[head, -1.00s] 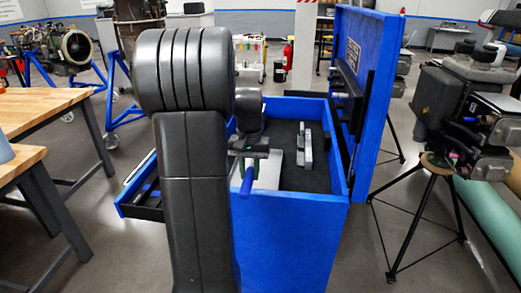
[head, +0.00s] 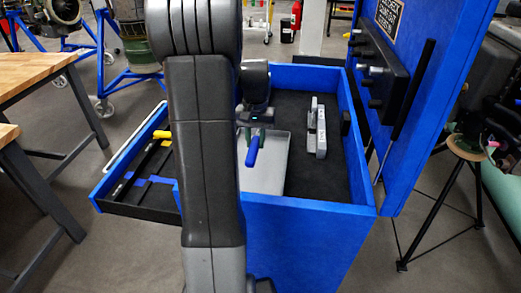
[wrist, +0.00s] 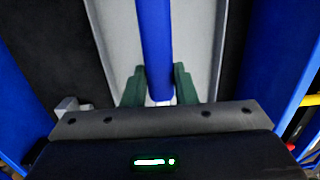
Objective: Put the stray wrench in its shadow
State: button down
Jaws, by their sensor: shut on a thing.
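The wrench shows as a blue handle (head: 253,150), and it fills the upper middle of the wrist view (wrist: 157,45). My gripper (head: 250,132) is shut on it, with green fingers (wrist: 159,88) on both sides of the handle. I hold it above a grey tray (head: 268,174) inside the blue chest; the gap below is hard to judge. The wrench's far end is hidden. An open drawer (head: 122,210) sticks out at the chest's left, with black lining, dark slots and blue strips. A yellow-handled tool (head: 161,134) lies in it. My arm hides the drawer's right part.
The blue chest (head: 300,212) has its lid (head: 437,105) standing up at the right. Grey metal blocks (head: 317,130) stand on its dark floor. Wooden benches (head: 45,62) are at the left and a black tripod stand (head: 440,215) at the right.

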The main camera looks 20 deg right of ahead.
aim_at(256, 139)
notch_tip(256, 139, down, 9)
jog(key=shift+f+p, duration=0.1)
jog(key=shift+p, duration=0.45)
jog(key=shift+f, duration=0.15)
jog(key=c, duration=1.2)
grip_release()
jog(key=shift+o, duration=0.2)
jog(key=r, duration=0.4)
jog(key=r+b, duration=0.1)
jog(key=r, duration=0.7)
jog(key=shift+w+d+r+b, duration=0.2)
jog(key=shift+w+b, duration=0.1)
jog(key=shift+w, duration=0.05)
jog(key=shift+f, duration=0.1)
